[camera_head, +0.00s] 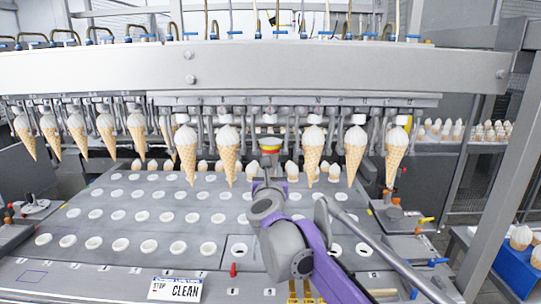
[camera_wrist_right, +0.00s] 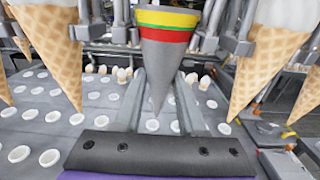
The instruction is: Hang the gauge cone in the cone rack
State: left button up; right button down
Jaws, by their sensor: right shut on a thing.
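The gauge cone (camera_head: 269,147) is grey with yellow, green and red bands near its wide top. In the right wrist view the gauge cone (camera_wrist_right: 164,62) points tip down, roughly upright, between the two grey fingers of my right gripper (camera_wrist_right: 160,108). My right gripper (camera_head: 268,168) is shut on it in the head view. The cone rack (camera_head: 300,101) is a row of hanging metal holders with waffle cones in many of them. The gauge cone is in front of a gap between two hanging cones (camera_head: 228,160) (camera_head: 314,155). My left gripper is not in view.
Hanging cones flank my right gripper closely on both sides. Below lies a grey plate (camera_head: 120,265) with rows of round holes, many white-rimmed. A "STOP CLEAN" sign (camera_head: 175,289) lies at its front. A blue crate (camera_head: 515,270) with cones stands at the right.

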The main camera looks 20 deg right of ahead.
jog(key=shift+r, duration=0.3)
jog(key=v, duration=0.8)
jog(key=shift+s+p, duration=0.2)
jog(key=shift+p, duration=0.1)
dwell(1.0)
dwell(0.3)
